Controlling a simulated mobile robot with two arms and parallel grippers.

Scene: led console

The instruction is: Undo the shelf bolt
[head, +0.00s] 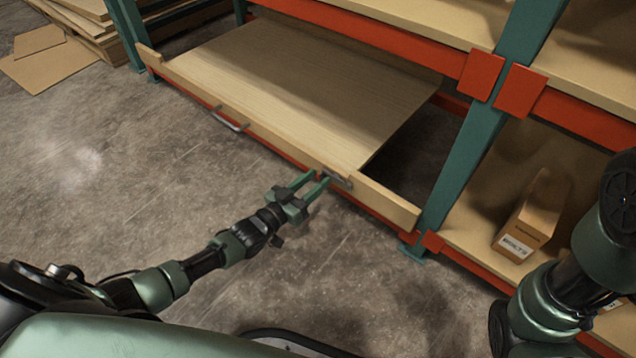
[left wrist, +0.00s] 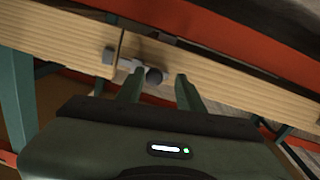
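The shelf bolt (head: 337,179) is a small grey metal slide bolt on the wooden front lip of the low pull-out shelf (head: 250,110). In the left wrist view, the bolt's round dark knob (left wrist: 154,75) stands out from the lip, near a seam in the wood. My right gripper is out of view.
A metal pull handle (head: 230,120) is on the lip further left. A teal rack post (head: 470,150) and orange beams stand right of the bolt. A cardboard box (head: 530,220) sits on the right-hand shelf. The concrete floor in front is clear.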

